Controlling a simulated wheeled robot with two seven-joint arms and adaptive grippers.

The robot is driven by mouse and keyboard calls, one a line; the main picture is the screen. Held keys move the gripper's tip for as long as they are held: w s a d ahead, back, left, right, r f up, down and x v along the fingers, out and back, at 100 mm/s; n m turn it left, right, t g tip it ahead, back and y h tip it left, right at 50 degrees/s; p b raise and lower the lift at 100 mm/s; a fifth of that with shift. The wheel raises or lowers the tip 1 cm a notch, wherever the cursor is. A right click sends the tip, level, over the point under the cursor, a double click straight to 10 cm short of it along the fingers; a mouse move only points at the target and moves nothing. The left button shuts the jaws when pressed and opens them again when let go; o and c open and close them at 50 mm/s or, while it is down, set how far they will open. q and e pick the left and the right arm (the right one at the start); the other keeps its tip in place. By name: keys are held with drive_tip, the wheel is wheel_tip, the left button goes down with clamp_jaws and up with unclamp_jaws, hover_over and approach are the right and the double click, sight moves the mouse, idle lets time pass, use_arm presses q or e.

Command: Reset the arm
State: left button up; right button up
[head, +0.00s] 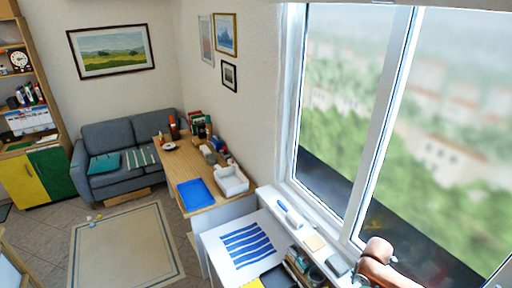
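Neither my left gripper nor my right gripper shows in the head view. A brown, rounded, jointed shape enters at the bottom right, in front of the window; it may be a link of my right arm, but I cannot tell for sure. No fingers show on it. No disc shelf can be made out clearly.
A large window (345,110) fills the right side. Below it stands a white surface with a blue-striped sheet (245,245). Beyond are a wooden desk (180,163) with a blue folder (196,194), a grey sofa (112,140) and a shelf unit (55,130). The rug (125,245) is mostly clear.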

drive_tip(key=s+a+r+b, duration=0.1)
drive_tip(key=s+a+r, duration=0.3)
drive_tip(key=s+a, duration=0.25)
drive_tip(key=a+f+m+g+b, duration=0.1)
drive_tip(key=a+f+m+b, duration=0.2)
drive_tip(key=m, duration=0.7)
drive_tip(key=s+a+f+m+g+y+b, duration=0.1)
drive_tip(key=a+f+m+b, duration=0.2)
drive_tip(key=a+m+b, duration=0.5)
drive_tip(key=shift+s+a+m+g, duration=0.3)
drive_tip(key=shift+a+m, duration=0.6)
drive_tip(key=shift+a, duration=0.1)
drive_tip(key=shift+a+f, duration=0.1)
